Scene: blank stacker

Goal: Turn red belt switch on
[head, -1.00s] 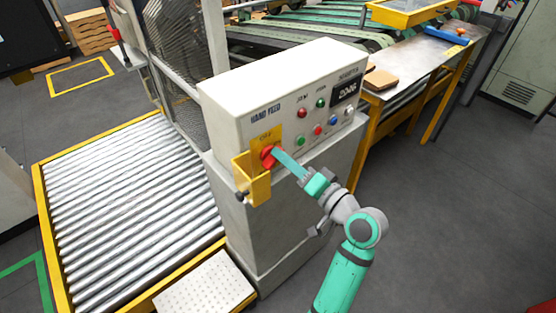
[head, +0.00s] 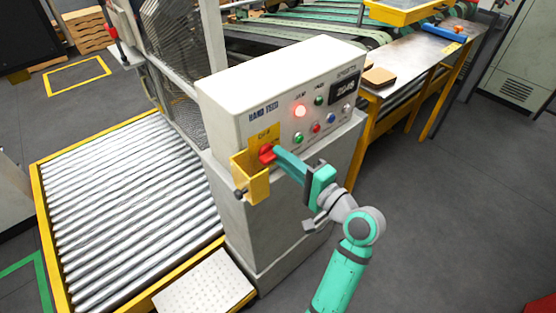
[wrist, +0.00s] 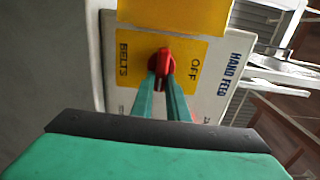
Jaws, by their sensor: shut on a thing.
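The red belt switch (head: 267,153) is a rotary knob on a yellow plate on the front of the grey control box. In the wrist view the red knob (wrist: 161,62) sits on the yellow plate (wrist: 190,45) between the labels "BELTS" and "OFF". My gripper (head: 274,155) reaches the knob from the right in the head view. In the wrist view both green fingertips (wrist: 161,78) are closed on the knob's near end, one on each side.
The control box (head: 290,95) carries several coloured buttons and a small display (head: 345,90). A roller conveyor (head: 130,200) lies to the left. Open floor (head: 445,210) lies to the right.

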